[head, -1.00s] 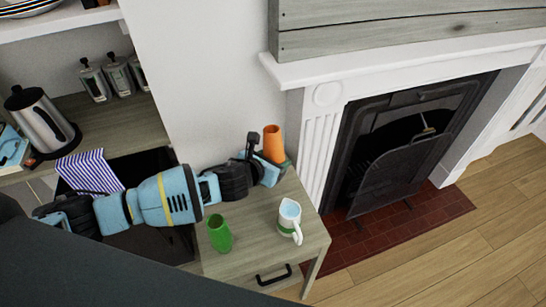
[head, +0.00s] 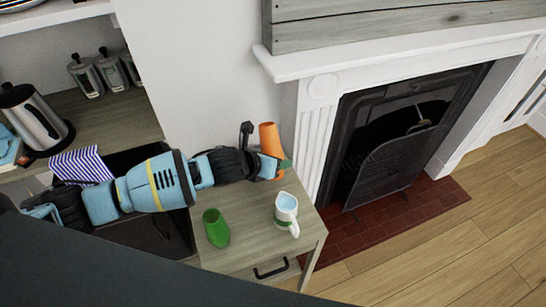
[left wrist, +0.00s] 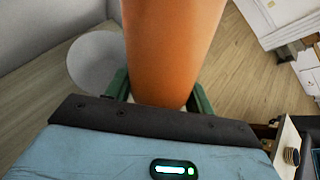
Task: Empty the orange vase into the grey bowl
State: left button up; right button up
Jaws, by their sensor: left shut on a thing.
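The orange vase (head: 270,138) is in my left gripper (head: 280,165) at the back of the small table, close to the wall. The vase leans slightly, its top toward the left. In the left wrist view the vase (left wrist: 172,50) stands between the two green fingers of the gripper (left wrist: 160,95), which are shut on it. A pale grey round thing (left wrist: 92,62) shows partly behind the vase there; it may be the grey bowl, but its shape is not clear. No grey bowl shows in the head view, where my arm covers part of the table. My right gripper is not in view.
A green cup (head: 216,228) and a white jug (head: 286,212) stand on the wooden table (head: 250,248). The fireplace (head: 385,140) is to the right. A kettle (head: 36,118), a striped cloth (head: 80,166) and several dispensers (head: 88,76) are on the left.

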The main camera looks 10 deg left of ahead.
pick_arm(q)
jog(key=shift+s+d+n+g+h+b, duration=0.4)
jog(key=shift+s+d+n+g, duration=0.1)
jog(key=shift+s+g, duration=0.15)
jog(key=shift+s+d+f+n+g+h, duration=0.2)
jog(key=shift+s+n+g+h, duration=0.1)
jog(key=shift+g, duration=0.35)
jog(key=shift+s+d+r+n+g, duration=0.15)
jog(key=shift+s+r+n+g, duration=0.15)
jog(key=shift+r, duration=0.2)
jog(key=shift+d+r+h, duration=0.1)
jog(key=shift+r+h, duration=0.05)
jog(key=shift+h, duration=0.25)
jog(key=shift+s+d+f+n+g+h+b, duration=0.15)
jog(key=shift+s+f+n+g+h+b, duration=0.25)
jog(key=shift+f+n+g+b, duration=0.25)
jog(key=shift+g, duration=0.25)
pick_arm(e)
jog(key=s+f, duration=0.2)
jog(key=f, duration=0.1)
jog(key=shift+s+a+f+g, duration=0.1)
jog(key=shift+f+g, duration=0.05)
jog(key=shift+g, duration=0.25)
pick_arm(q)
jog(key=shift+f+b, duration=0.2)
jog(key=shift+b, duration=0.35)
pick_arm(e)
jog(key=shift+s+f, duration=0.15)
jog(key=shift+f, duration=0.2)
